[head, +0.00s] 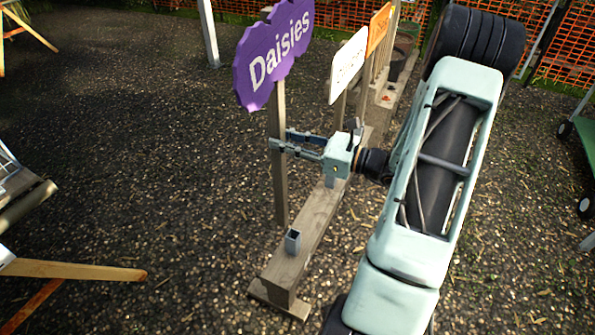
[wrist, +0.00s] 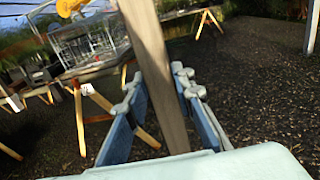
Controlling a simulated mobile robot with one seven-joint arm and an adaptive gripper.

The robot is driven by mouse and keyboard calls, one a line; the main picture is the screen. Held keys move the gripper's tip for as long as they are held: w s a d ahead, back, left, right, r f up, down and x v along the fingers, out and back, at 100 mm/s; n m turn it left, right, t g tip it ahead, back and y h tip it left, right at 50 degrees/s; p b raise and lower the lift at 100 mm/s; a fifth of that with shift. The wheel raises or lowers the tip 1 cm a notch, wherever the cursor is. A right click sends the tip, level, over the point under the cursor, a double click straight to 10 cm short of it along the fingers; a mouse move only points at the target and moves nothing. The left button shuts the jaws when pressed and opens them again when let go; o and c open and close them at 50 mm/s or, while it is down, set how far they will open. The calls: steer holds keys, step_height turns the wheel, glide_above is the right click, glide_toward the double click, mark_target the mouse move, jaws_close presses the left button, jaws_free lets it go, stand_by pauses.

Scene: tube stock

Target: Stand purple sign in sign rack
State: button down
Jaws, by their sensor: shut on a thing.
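The purple sign (head: 272,55), lettered "Daisies", stands upright on a wooden post. My gripper (head: 277,146) is shut on this post about midway down; the post (wrist: 158,75) also runs between the fingers in the wrist view. The sign rack (head: 318,212) is a low wooden beam with a foot at its near end. A grey metal socket (head: 292,241) on the beam near that end looks empty. The post's lower end shows just left of the beam, behind the socket; I cannot tell its height above the ground.
A white sign (head: 347,66) and an orange sign (head: 379,28) stand farther along the rack. A wooden trestle leg (head: 75,270) reaches in at the lower left. A green cart (head: 582,125) is at the right. Gravel left of the rack is clear.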

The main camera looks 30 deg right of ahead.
steer(key=d+f+h+b, duration=0.1)
steer(key=d+f+b, duration=0.2)
steer(key=f+b, duration=0.2)
steer(key=shift+d+f+m+t+b, duration=0.25)
steer(key=shift+f+m+t+b, duration=0.15)
steer(key=shift+b, duration=0.25)
steer(key=shift+f+b, duration=0.65)
steer(key=shift+b, duration=0.05)
steer(key=shift+s, duration=0.1)
steer(key=shift+f, duration=0.85)
steer(key=shift+f+b, duration=0.15)
steer(key=shift+b, duration=0.15)
steer(key=shift+f+b, duration=0.85)
steer(key=shift+f, duration=0.65)
steer(key=shift+f+b, duration=0.9)
steer(key=shift+f, duration=0.55)
